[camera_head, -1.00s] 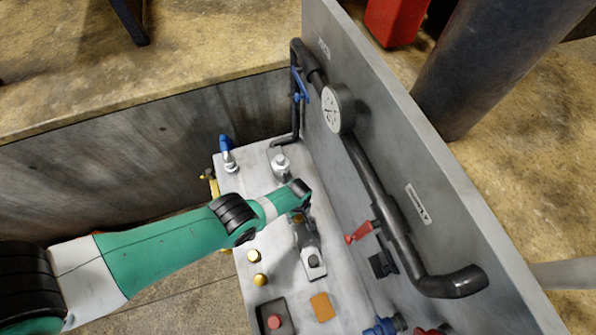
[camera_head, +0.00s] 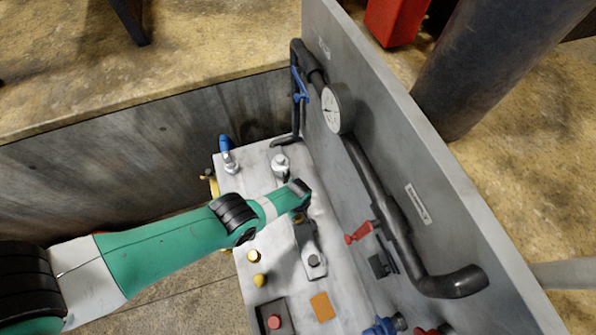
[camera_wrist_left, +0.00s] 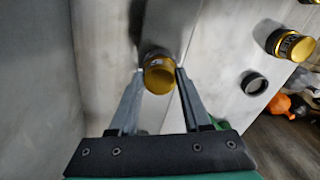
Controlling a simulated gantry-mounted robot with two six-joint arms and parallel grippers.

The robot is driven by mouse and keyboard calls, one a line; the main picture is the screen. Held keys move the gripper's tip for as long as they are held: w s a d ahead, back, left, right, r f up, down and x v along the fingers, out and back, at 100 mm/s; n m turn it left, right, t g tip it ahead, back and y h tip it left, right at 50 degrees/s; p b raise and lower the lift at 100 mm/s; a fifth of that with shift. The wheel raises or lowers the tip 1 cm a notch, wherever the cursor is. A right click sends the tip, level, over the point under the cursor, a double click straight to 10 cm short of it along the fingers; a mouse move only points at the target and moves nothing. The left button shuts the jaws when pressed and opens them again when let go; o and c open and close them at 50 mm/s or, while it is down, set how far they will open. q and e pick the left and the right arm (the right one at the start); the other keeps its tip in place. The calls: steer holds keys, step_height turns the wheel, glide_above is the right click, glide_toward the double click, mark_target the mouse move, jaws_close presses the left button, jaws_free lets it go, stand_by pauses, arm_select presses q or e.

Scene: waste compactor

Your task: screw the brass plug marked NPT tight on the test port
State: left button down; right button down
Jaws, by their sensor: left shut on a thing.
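My left gripper (camera_wrist_left: 159,72) is shut on a brass plug (camera_wrist_left: 159,78), with one finger on each side of it. The plug's round brass end faces the wrist camera. A small mark shows on its side, too small to read. Behind the plug is a dark round shape, and whether it is threaded into a port there cannot be told. In the head view my left gripper (camera_head: 300,215) is low over the bench top, mostly hidden under its own wrist. My right gripper is not in view.
In the wrist view, a second brass plug (camera_wrist_left: 294,46) with a dark lettered band and an empty dark ring (camera_wrist_left: 253,83) lie to the right. In the head view, an upright grey panel (camera_head: 425,170) with a gauge (camera_head: 337,108), black pipe and red-handled valve (camera_head: 358,233) stands close right of my gripper.

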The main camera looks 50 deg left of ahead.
arm_select(q)
steer(key=m, duration=0.5)
steer(key=shift+m, duration=0.3)
steer(key=m, duration=0.4)
steer(key=shift+m, duration=0.4)
steer(key=m, duration=0.5)
steer(key=m, duration=0.5)
steer(key=shift+c, duration=1.4)
jaws_free()
